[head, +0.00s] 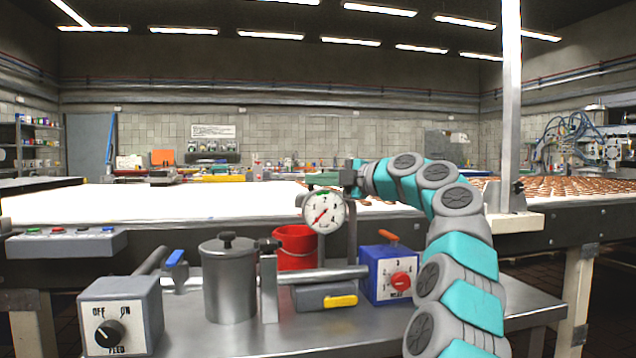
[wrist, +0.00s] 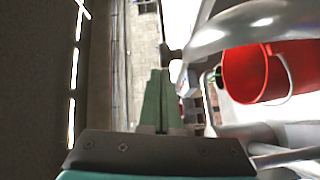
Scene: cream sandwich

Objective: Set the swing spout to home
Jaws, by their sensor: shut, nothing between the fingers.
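My gripper (wrist: 160,78) is shut and empty, its green fingers pressed together. In the head view its fingers (head: 324,178) point left, above and behind the dial gauge (head: 324,212). A curved silver pipe (wrist: 228,32), which looks like the swing spout, arches across the upper right of the wrist view. A dark stub (wrist: 170,54) beside this pipe lies just beyond the fingertips; I cannot tell whether they touch. A red bucket (wrist: 252,75) shows under the pipe, and also in the head view (head: 294,248). In the head view I cannot clearly make out the spout.
On the steel bench stand a grey feed box (head: 122,315), a steel canister (head: 229,285), a horizontal pipe (head: 330,274) and a blue dial box (head: 392,276). A white conveyor (head: 200,203) runs behind. A steel post (head: 511,100) rises right of my arm.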

